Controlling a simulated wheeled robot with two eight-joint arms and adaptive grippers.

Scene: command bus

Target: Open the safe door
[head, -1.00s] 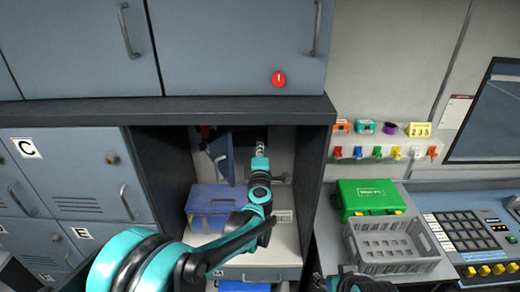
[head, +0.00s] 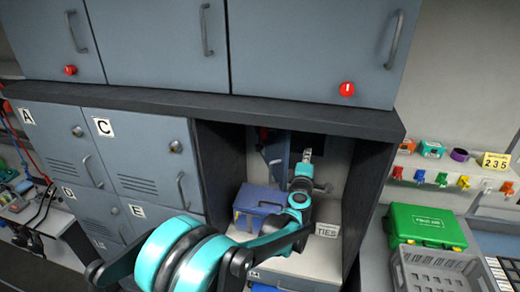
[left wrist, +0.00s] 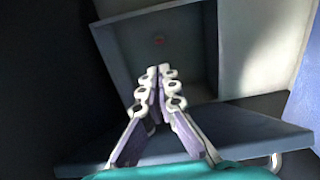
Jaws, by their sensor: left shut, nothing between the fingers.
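The safe is set in the back of the dark-framed niche. Its door (head: 276,158) is a blue-grey panel that stands swung open on the left of the dark opening (head: 305,142). In the left wrist view the door (left wrist: 220,132) shows as a slab across the lower part, with a metal handle (left wrist: 276,162) at its end. Beyond it is the grey safe interior (left wrist: 185,58) with a small red spot. My left gripper (head: 308,155) is in front of the opening, right of the door. Its fingers (left wrist: 159,72) are together and empty. My right gripper is out of view.
The niche's right wall (head: 368,190) is close to the arm. A green first-aid box (head: 425,225) and a grey crate (head: 440,270) stand on the right counter.

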